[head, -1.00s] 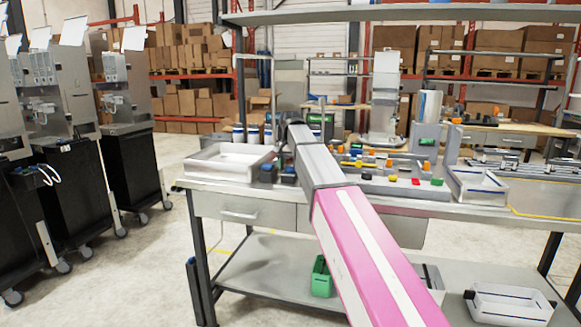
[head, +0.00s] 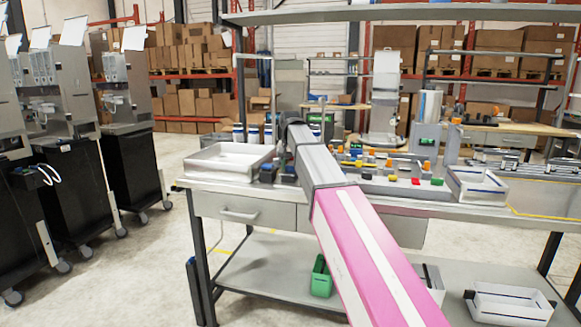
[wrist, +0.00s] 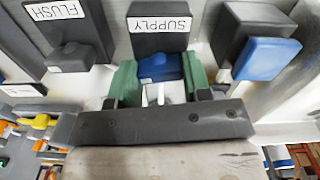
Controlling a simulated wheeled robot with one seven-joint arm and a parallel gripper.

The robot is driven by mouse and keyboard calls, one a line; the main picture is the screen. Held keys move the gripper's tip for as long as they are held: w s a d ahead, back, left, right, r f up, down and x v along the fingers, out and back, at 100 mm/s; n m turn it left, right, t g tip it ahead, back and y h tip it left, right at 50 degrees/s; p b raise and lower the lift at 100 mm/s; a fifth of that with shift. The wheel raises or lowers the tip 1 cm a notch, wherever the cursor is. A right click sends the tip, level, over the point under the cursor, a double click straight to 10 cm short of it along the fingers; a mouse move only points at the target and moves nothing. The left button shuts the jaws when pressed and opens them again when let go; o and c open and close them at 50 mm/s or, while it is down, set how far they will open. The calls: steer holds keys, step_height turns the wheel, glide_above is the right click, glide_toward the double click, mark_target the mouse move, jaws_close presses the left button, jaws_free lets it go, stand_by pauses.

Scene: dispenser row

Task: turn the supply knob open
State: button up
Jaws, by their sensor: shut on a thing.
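The supply knob (wrist: 154,69) is blue and sits on a dark block under a white SUPPLY label (wrist: 159,23) in the wrist view. My gripper (wrist: 159,72) has its two green fingers on either side of the knob, shut on it. The label reads upside down in this view. In the head view my arm reaches over the bench, and my gripper and the supply knob are hidden behind it.
A white tray (head: 213,172) stands on the bench (head: 330,205).

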steer(key=n, duration=1.2)
steer(key=shift+n, duration=0.3)
steer(key=shift+r+n, duration=0.1)
steer(key=shift+n, duration=1.5)
steer(key=o, duration=0.9)
